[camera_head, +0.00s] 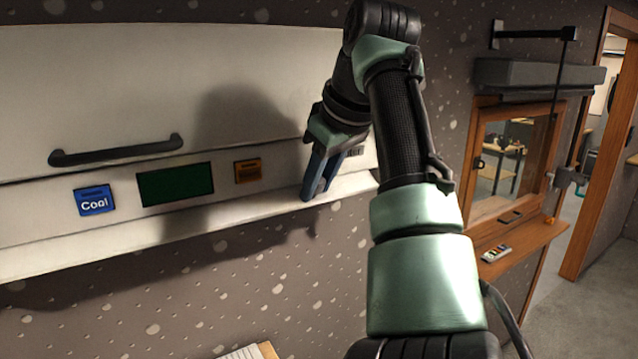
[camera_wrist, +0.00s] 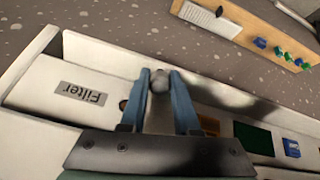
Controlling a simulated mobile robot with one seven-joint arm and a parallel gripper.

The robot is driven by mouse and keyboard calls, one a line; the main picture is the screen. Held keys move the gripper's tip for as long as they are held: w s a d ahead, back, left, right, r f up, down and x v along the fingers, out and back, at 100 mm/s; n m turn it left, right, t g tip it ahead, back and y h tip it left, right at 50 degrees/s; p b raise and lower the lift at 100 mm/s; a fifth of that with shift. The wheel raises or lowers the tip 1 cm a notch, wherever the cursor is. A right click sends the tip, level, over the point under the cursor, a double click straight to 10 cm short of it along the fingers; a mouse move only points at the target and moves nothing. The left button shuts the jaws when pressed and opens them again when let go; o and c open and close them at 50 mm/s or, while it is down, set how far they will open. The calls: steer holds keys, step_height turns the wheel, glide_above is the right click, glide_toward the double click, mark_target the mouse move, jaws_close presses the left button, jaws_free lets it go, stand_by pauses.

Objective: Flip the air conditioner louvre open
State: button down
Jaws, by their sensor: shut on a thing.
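The white air conditioner (camera_head: 90,80) hangs on the wall at the left in the head view. Its louvre (camera_head: 250,208) is a long pale strip along the lower front edge; I cannot tell how far it is tilted. My gripper (camera_head: 310,196) points down at the right part of this strip. In the wrist view my gripper's blue fingers (camera_wrist: 160,80) are shut on a small grey rounded knob (camera_wrist: 160,78) at the louvre strip (camera_wrist: 105,55). The fingers hide the knob in the head view.
The front carries a dark handle (camera_head: 115,150), a blue "Cool" label (camera_head: 95,200), a green display (camera_head: 175,184) and an orange label (camera_head: 248,171). A "Filter" panel (camera_wrist: 50,85) shows in the wrist view. A wooden-framed window (camera_head: 510,160) and shelf stand at right.

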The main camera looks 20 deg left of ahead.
steer(key=shift+r, duration=0.1)
stand_by(0.3)
steer(key=c, duration=0.6)
jaws_free()
steer(key=shift+c, duration=0.2)
steer(key=b+v, duration=0.1)
steer(key=v, duration=1.2)
steer(key=shift+w+a, duration=0.15)
